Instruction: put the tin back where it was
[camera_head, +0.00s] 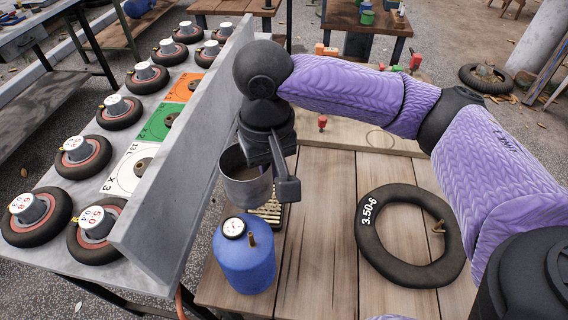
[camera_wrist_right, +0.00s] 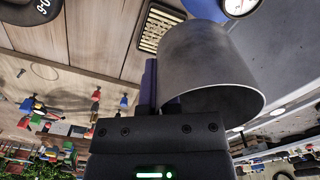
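The tin (camera_head: 246,186) is a grey metal cup with an open top. It is held in the air, slightly tilted, above the wooden table, just behind the blue tank. My right gripper (camera_head: 271,184) is on the tin's right side, with one dark finger outside the wall; the other finger is mostly hidden. In the right wrist view the tin (camera_wrist_right: 212,75) fills the upper right, against the gripper's finger (camera_wrist_right: 152,88). My left gripper is in neither view.
Below the tin are a slotted grate (camera_head: 270,211) and a blue tank with a gauge (camera_head: 246,262). A tyre marked 3.50-6 (camera_head: 372,253) lies on the right. A grey upright panel (camera_head: 180,160) stands left, beyond it a bench with several small wheels. Bare planks (camera_head: 322,255) lie between tank and tyre.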

